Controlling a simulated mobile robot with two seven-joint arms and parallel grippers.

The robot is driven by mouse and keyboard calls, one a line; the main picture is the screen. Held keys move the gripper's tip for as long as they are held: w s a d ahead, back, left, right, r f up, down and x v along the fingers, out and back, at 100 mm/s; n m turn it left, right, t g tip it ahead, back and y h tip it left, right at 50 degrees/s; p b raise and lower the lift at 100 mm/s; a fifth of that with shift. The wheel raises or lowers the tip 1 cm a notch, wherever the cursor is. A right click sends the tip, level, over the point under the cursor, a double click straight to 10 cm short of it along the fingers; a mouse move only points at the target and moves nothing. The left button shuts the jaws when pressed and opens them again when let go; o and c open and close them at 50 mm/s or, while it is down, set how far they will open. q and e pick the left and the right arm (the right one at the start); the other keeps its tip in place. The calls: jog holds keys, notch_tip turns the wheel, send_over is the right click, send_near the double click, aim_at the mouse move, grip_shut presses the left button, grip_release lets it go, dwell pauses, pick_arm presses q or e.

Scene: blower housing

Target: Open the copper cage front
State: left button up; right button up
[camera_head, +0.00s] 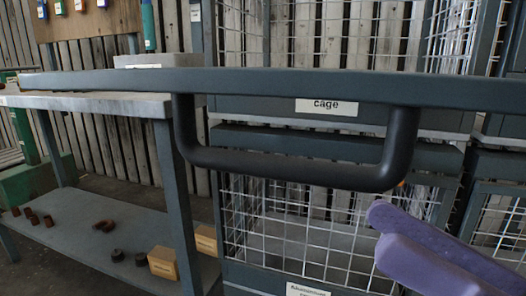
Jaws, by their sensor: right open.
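A dark grey bar (300,85) crosses the whole view close to me, with a black U-shaped handle (290,165) hanging from it. It looks like the top rail of a cage front; I cannot tell for sure that it is the copper one. Behind it, a white label (326,106) reads "cage", its upper line hidden by the bar. My right gripper (381,231), with purple fingers, is open at the lower right. It is below and apart from the handle's right end and holds nothing visible. My left gripper is not in view.
Wire-mesh cages (290,225) stand behind the bar, with a lower label (307,289) cut off at the bottom edge. A grey workbench (110,104) is at the left; its lower shelf (85,240) bears wooden blocks (163,262) and small brown and dark pieces.

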aim_at(292, 159)
jog(key=p+x, duration=0.1)
jog(key=x, duration=0.6)
jog(key=shift+r, duration=0.2)
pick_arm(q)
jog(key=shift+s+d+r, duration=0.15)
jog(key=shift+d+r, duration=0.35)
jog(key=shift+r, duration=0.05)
pick_arm(e)
jog(key=shift+w+a+r, duration=0.15)
jog(key=shift+w+a, duration=0.05)
jog(key=shift+a, duration=0.25)
grip_shut()
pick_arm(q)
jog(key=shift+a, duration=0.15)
